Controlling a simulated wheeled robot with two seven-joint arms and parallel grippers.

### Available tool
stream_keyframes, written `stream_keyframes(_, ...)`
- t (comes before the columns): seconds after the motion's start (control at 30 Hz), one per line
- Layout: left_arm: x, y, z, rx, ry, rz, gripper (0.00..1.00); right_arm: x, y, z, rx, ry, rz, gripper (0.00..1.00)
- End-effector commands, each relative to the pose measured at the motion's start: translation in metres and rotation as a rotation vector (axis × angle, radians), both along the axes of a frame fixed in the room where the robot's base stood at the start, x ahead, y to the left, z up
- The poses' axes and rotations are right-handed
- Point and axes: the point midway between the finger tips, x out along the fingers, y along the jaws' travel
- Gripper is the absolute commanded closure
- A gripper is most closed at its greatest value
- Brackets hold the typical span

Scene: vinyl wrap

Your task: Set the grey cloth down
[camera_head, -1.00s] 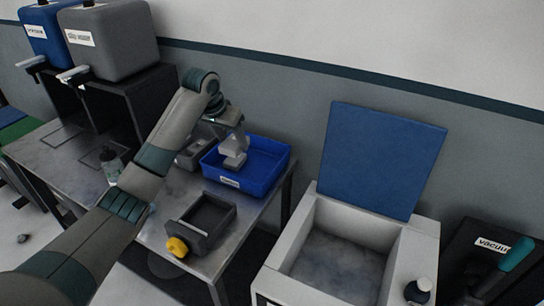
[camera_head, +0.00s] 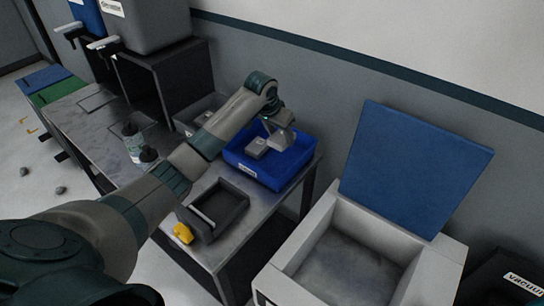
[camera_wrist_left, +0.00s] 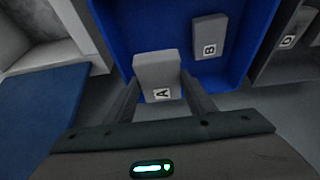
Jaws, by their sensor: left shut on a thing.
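The grey cloth, a folded block-like piece marked A (camera_wrist_left: 158,75), sits between the fingers of my left gripper (camera_wrist_left: 160,98). In the head view my left gripper (camera_head: 280,138) is over the right part of the blue tray (camera_head: 283,176), shut on the piece. Whether the piece touches the tray floor I cannot tell. A second grey piece, marked B (camera_wrist_left: 209,37), lies in the tray; it also shows in the head view (camera_head: 256,148), left of the gripper. My right gripper is not in view.
A grey bin (camera_head: 200,113) is behind left. Bottles (camera_head: 133,142) stand on the steel table. A white chest with a raised blue lid (camera_head: 413,165) stands to the right.

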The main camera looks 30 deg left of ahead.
Motion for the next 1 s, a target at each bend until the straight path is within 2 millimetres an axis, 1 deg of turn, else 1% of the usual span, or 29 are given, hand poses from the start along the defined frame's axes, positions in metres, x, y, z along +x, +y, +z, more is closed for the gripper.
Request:
stream_keyframes(0.17, -0.001, -0.001, -0.014, 0.0, 0.003, 0.0, 0.71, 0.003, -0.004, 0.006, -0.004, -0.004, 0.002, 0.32)
stream_keyframes(0.4, -0.001, 0.0, -0.05, -0.001, 0.004, 0.001, 0.71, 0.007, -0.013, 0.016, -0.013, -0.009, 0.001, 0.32)
stream_keyframes(0.5, 0.0, -0.001, -0.059, -0.001, 0.001, 0.0, 0.71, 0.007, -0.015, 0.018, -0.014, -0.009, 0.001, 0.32)
stream_keyframes(0.6, 0.0, 0.0, -0.062, 0.0, 0.001, 0.0, 0.71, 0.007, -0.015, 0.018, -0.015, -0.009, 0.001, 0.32)
stream_keyframes(0.87, 0.0, 0.0, -0.063, 0.0, 0.001, 0.0, 0.71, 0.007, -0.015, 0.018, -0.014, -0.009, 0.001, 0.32)
stream_keyframes(1.0, -0.001, 0.0, -0.072, -0.001, 0.003, 0.001, 0.71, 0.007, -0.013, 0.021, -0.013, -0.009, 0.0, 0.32)
